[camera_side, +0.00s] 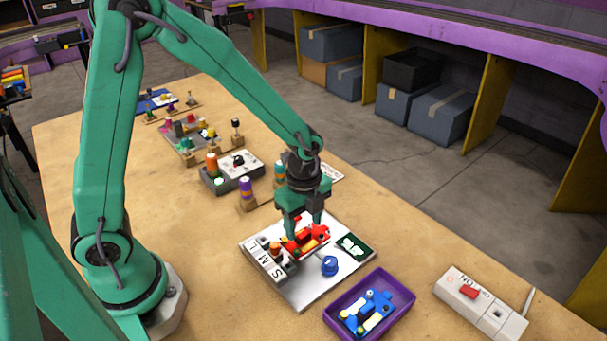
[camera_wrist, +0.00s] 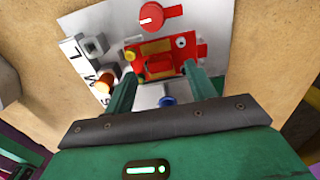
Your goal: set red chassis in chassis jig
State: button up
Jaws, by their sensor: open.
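The red chassis (camera_side: 315,237), with yellow parts, sits on the white board (camera_side: 302,292) marked S, M, L. It also shows in the wrist view (camera_wrist: 160,48). I take this board to be the chassis jig; the fixture under the chassis is mostly hidden, so I cannot tell how fully it is seated. My gripper (camera_side: 304,234) is down at the chassis, pointing downward. In the wrist view its green fingers (camera_wrist: 160,76) are open, one on each side of the chassis. I cannot tell whether they touch it.
The board also carries a blue knob (camera_side: 329,266), an orange-topped peg (camera_side: 275,249) and a dark green panel (camera_side: 354,246). A purple tray (camera_side: 401,319) holds a blue chassis (camera_side: 366,313). A white switch box (camera_side: 478,305) stands at right. Pegs and fixtures line the table behind.

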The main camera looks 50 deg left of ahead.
jog(key=shift+r, duration=2.55)
jog(key=shift+r, duration=0.1)
jog(key=s+a+r+n+t, duration=0.2)
jog(key=s+r+n, duration=0.4)
jog(key=n, duration=0.3)
jog(key=s+a+r+n+t, duration=0.3)
jog(key=s+a+r+n, duration=0.2)
jog(key=r+n, duration=0.3)
jog(key=shift+s+r+n+t, duration=0.3)
jog(key=shift+s+r+n, duration=0.15)
jog(key=shift+s, duration=0.4)
